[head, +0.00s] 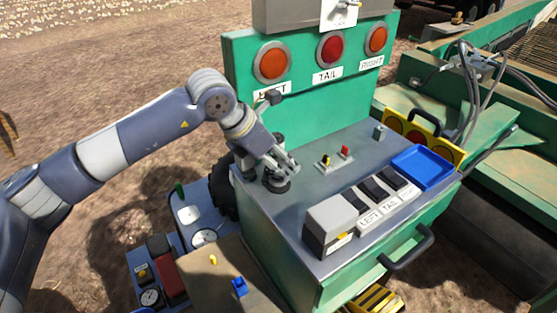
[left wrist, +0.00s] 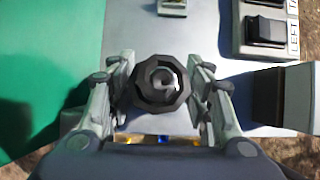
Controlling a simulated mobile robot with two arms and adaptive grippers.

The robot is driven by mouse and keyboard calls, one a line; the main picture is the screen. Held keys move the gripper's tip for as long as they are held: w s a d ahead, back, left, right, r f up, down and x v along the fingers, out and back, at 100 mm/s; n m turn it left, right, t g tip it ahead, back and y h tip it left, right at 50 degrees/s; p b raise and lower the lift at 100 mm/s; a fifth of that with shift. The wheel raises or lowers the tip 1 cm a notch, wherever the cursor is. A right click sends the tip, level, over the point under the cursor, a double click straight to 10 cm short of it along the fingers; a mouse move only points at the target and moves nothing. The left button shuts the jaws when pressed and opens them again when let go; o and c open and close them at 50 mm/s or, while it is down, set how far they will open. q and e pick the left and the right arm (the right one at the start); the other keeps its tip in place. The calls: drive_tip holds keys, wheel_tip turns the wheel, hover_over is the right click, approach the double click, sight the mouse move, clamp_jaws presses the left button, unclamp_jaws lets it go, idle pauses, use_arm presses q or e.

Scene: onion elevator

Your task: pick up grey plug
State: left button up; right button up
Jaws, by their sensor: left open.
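A small grey block (head: 380,132), which looks like the grey plug, stands on the grey console top (head: 300,190) towards the back right. My left gripper (head: 283,167) is at the console's left end, well apart from that block. It is open, its fingers on either side of a black round knob (head: 276,184). In the left wrist view the black knob (left wrist: 160,83) sits between the open fingers (left wrist: 161,98); I cannot tell whether they touch it. My right gripper is out of view.
A red and a yellow toggle (head: 334,158) stand mid-console. Black rocker switches (head: 374,188), a grey box (head: 330,222) and a blue tray (head: 422,167) line the front. A green panel with red lamps (head: 330,49) rises behind. A low brown surface (head: 225,275) holds small plugs.

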use_arm(q)
drive_tip(key=shift+c, duration=1.4)
drive_tip(key=shift+a, duration=0.1)
clamp_jaws()
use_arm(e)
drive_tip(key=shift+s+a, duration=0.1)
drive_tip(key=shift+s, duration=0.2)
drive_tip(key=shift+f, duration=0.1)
